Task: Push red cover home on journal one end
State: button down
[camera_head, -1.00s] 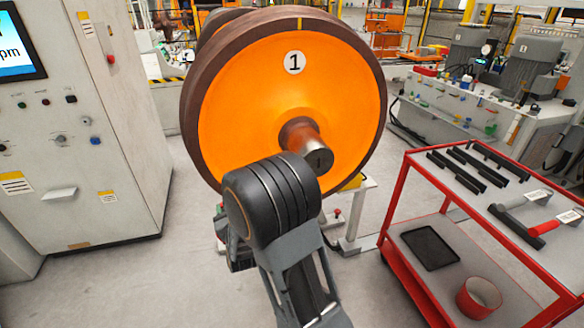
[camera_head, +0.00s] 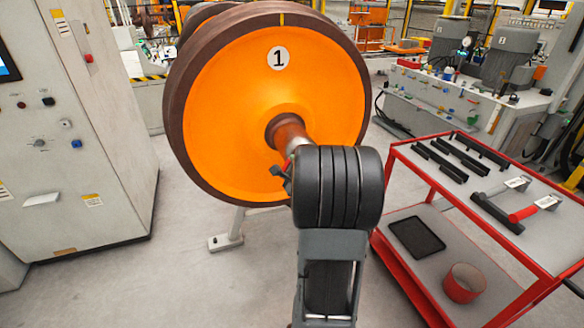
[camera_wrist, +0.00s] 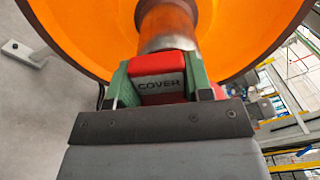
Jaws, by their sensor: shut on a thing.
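The orange wheel marked 1 (camera_head: 245,120) faces me, and its steel journal (camera_head: 293,132) sticks out toward me. In the wrist view my gripper (camera_wrist: 158,72) is shut on the red cover (camera_wrist: 158,62), with a green-sided finger on each side and the word COVER facing the camera. The cover is right at the end of the journal (camera_wrist: 168,28), seeming to meet or overlap its rim. I cannot tell how far on it sits. In the head view my arm hides most of the cover and the journal's end.
A grey control cabinet (camera_head: 70,170) stands at the left. The floor between cabinet and wheel is clear.

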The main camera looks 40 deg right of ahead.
jog(key=shift+x, duration=2.85)
jog(key=shift+b+x, duration=0.4)
jog(key=shift+x, duration=1.35)
jog(key=shift+c, duration=2.3)
grip_release()
jog(key=shift+a, duration=0.1)
jog(key=b+v, duration=0.1)
jog(key=v, duration=1.2)
jog(key=shift+s, duration=0.4)
jog(key=shift+a, duration=0.15)
